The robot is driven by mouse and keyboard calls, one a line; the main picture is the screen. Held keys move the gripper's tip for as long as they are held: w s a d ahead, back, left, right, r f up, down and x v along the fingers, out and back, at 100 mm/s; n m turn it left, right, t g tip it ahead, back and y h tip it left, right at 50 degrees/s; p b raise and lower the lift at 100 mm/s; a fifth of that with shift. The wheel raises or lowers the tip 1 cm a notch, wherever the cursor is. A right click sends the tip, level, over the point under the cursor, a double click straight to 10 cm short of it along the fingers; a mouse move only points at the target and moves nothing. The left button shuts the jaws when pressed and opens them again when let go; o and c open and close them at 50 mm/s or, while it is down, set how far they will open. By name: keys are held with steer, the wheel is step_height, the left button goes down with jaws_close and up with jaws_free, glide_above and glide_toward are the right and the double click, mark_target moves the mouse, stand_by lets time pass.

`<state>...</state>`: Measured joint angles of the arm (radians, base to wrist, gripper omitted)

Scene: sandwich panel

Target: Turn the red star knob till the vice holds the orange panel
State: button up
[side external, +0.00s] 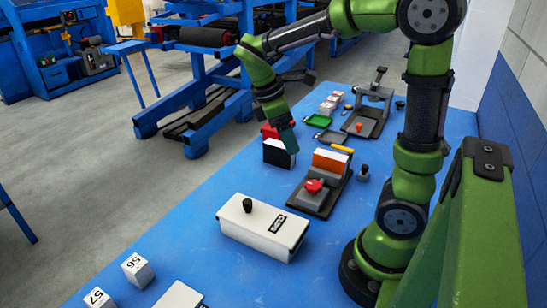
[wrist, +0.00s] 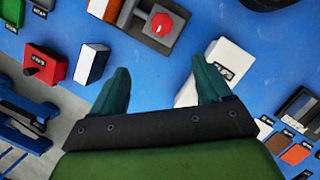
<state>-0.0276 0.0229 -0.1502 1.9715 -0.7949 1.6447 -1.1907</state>
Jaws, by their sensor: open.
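The red star knob (side external: 315,186) sits on a grey block at the near end of the dark vice (side external: 322,207). The knob also shows at the top of the wrist view (wrist: 162,22). The orange panel (side external: 328,163) stands upright at the vice's far end, with a white face along its top. I cannot tell whether the jaws touch it. My gripper (side external: 291,143) is open and empty, above the table to the left of the vice. In the wrist view its fingers (wrist: 161,78) are spread wide, apart from the knob.
A black-and-white block (side external: 279,153) stands close under my gripper, with a red box (side external: 270,131) behind it. A white box with a black knob (side external: 262,228) lies nearer the camera. A small black-topped piece (side external: 363,173) stands right of the vice. Blue table (side external: 200,195) is bare at left.

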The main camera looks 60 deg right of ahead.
steer(key=n, duration=0.1)
glide_toward(313, 184)
steer(key=x, duration=0.8)
steer(key=shift+f, duration=0.15)
steer(key=c, duration=1)
steer(key=shift+c, duration=0.2)
